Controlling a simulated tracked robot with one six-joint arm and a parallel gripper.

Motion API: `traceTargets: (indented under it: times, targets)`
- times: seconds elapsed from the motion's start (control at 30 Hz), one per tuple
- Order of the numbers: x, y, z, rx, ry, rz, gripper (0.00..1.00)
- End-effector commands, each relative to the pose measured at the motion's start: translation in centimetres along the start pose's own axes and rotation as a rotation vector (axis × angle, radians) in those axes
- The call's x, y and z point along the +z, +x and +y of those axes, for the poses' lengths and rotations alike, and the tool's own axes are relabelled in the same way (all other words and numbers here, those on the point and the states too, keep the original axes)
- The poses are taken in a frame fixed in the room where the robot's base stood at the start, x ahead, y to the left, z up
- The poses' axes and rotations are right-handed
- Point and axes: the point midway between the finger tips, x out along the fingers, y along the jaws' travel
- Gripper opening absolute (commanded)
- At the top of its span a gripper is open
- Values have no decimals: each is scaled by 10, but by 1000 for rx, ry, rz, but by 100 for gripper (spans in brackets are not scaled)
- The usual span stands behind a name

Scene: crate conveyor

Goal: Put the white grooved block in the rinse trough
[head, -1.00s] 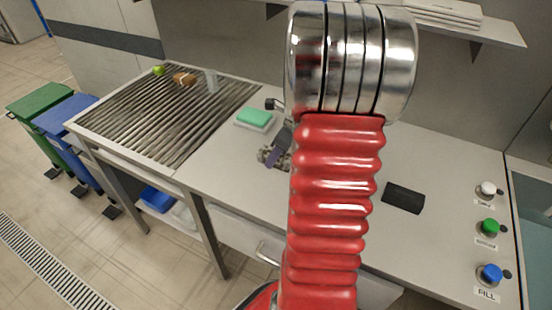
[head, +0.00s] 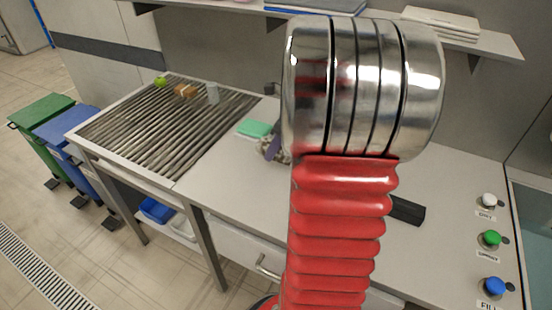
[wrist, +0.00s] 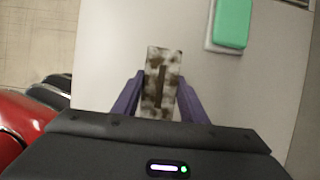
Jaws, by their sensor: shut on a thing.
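The white grooved block (wrist: 152,64) shows in the wrist view, pale with brown stains and a dark groove along its middle. My gripper (wrist: 160,98) is shut on it, with a purple finger on each side. In the head view my gripper (head: 271,149) is mostly hidden behind my red arm, and the block cannot be made out clearly there. A basin with a greenish inside, possibly the rinse trough (head: 537,215), is cut off at the right edge of the head view, beyond the buttons.
A green sponge (head: 254,129) on a pale tray lies left of my gripper and also shows in the wrist view (wrist: 232,22). A dark block (head: 408,210) sits right of my arm. White, green and blue buttons (head: 490,238) line the right side. A slatted conveyor (head: 160,125) is at left.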

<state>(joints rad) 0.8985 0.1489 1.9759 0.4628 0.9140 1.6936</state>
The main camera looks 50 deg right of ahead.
Motion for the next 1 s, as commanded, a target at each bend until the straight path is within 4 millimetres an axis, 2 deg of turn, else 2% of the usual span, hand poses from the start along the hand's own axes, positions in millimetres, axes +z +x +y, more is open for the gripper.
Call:
traceTargets:
  times: [0.1,0.23,0.8,1.0]
  targets:
    - [6,-14,-1,-2,0,-2,3]
    - [8,-19,0,0,0,0,3]
    - [8,-19,0,1,-1,0,3]
    - [19,-13,5,38,-86,-1,3]
